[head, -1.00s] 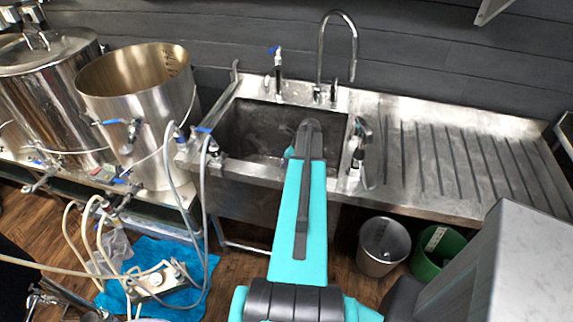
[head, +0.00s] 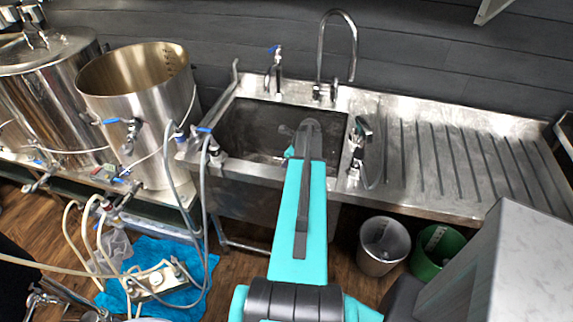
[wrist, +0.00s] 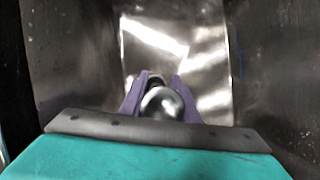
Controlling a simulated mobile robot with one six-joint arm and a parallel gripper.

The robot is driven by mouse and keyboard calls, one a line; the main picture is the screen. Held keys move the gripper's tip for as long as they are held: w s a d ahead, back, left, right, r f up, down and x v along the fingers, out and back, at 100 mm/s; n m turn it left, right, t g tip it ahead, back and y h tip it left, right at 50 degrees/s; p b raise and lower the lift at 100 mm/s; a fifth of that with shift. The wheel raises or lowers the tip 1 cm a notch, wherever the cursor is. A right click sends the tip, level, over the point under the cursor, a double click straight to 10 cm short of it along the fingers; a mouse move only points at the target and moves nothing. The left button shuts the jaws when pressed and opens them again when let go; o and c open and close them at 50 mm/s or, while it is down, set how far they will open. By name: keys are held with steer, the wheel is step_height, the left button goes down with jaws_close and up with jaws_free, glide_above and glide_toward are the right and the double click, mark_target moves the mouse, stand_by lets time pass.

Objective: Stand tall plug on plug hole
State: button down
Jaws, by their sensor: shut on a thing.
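My gripper (wrist: 160,86) shows in the wrist view with its two purple fingers shut on the tall plug (wrist: 161,103). The plug shows as a shiny rounded metal top between the fingers, seen from above, with a narrower part beyond it. Its lower end is hidden. In the head view my arm reaches down into the steel sink (head: 250,130), and it hides the fingers and the plug there. I cannot make out the plug hole in either current view, nor tell whether the plug touches the sink bottom.
Steel sink walls stand close around my gripper. A tall curved tap (head: 338,20) rises behind the sink, and a sprayer (head: 358,135) hangs at its right edge. A ribbed drainboard (head: 470,165) lies clear to the right. A large steel pot (head: 140,100) stands left.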

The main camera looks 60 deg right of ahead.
steer(key=c, duration=1.3)
jaws_free()
steer(key=shift+b+v, duration=1.6)
steer(key=shift+v, duration=5.35)
steer(key=shift+w+a, duration=0.1)
